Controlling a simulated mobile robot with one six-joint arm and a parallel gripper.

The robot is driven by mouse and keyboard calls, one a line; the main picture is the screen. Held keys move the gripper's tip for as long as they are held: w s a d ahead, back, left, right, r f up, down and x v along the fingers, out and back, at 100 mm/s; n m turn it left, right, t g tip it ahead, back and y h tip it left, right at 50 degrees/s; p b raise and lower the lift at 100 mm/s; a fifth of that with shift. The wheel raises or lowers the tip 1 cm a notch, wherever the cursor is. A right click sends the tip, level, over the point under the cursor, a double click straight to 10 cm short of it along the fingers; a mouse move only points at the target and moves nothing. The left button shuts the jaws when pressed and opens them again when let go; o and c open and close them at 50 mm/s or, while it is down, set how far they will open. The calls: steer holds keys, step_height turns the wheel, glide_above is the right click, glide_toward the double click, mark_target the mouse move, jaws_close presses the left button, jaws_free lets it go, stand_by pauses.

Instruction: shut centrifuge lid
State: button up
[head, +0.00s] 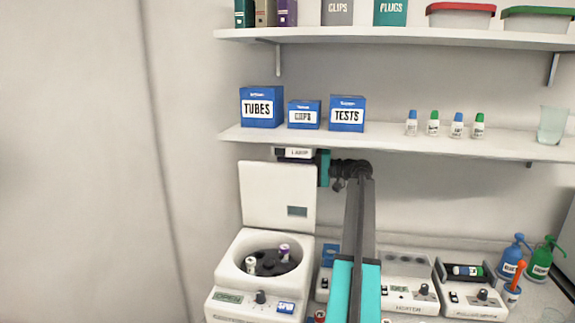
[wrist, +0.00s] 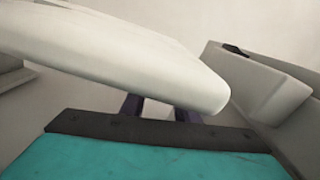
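The white centrifuge (head: 228,303) stands at the lower left of the head view. Its lid (head: 270,190) is up, standing roughly upright behind the round bowl. Two capped tubes, one white-capped (head: 251,264) and one purple-capped (head: 284,252), sit in the dark rotor (head: 266,268). My gripper (head: 324,168) is at the lid's upper right edge, its fingers mostly hidden in the head view. In the wrist view, a white slab, likely the lid (wrist: 110,55), crosses in front of my gripper (wrist: 158,108). The two dark fingers stand apart, their tips hidden behind the slab; contact cannot be told.
A shelf (head: 400,142) with a blue TUBES box (head: 262,107) and other boxes and bottles runs just above the lid and gripper. A heater (head: 408,290) and a tube device (head: 470,290) stand right of the centrifuge. Blue (head: 513,260) and green (head: 542,260) pump bottles are at far right.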

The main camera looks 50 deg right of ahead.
steer(key=shift+c, duration=0.3)
jaws_close()
